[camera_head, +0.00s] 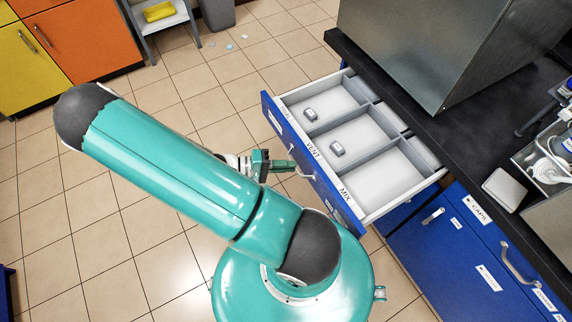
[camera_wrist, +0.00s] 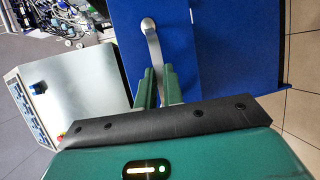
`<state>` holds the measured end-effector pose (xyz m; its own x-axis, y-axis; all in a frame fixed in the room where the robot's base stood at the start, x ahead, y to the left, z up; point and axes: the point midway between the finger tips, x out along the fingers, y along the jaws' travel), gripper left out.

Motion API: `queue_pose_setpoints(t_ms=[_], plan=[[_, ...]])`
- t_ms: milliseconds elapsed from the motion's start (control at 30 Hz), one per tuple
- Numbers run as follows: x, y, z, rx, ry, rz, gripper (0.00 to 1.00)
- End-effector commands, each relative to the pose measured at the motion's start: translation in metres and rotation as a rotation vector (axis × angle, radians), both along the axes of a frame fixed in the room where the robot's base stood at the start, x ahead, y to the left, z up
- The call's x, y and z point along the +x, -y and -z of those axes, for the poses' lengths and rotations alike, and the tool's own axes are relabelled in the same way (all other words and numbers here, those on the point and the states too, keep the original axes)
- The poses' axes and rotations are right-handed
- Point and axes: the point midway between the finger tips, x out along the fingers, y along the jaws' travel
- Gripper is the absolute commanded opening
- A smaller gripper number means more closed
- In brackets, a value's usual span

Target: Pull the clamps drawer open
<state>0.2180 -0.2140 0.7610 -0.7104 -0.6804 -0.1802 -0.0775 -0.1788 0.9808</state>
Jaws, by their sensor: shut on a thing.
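The drawer (camera_head: 290,136) with a blue front stands pulled out from under the black counter. Its pale tray shows compartments with front labels, two reading VENT and MIX. Two small grey pieces lie inside, one in the far compartment (camera_head: 310,114) and one in the VENT compartment (camera_head: 337,149). The MIX compartment looks empty. My gripper (camera_head: 288,166) is at the drawer's front. In the wrist view my gripper (camera_wrist: 160,85) is shut on the silver handle (camera_wrist: 153,45), with a green finger on each side of it. The fingertips' contact is partly hidden by my arm in the head view.
A blue cabinet front (camera_head: 460,245) labelled CAPS with handles is right of the drawer. A large steel box (camera_head: 430,45) stands on the black counter (camera_head: 455,130). A grey bin (camera_head: 217,14) and small shelf stand far back. Open tiled floor (camera_head: 180,225) lies left.

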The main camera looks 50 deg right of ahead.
Motion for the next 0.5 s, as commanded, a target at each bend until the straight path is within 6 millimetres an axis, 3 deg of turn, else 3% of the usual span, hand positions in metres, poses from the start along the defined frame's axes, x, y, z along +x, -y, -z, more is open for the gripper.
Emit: queue_pose_setpoints(t_ms=[367, 400, 500], plan=[[-0.0007, 0.0025, -0.0007, -0.002, -0.001, 0.000, 0.00], [-0.0007, 0.0023, -0.0007, -0.002, -0.001, 0.000, 0.13], [-0.0004, 0.0018, -0.0006, -0.001, 0.000, 0.000, 0.31]])
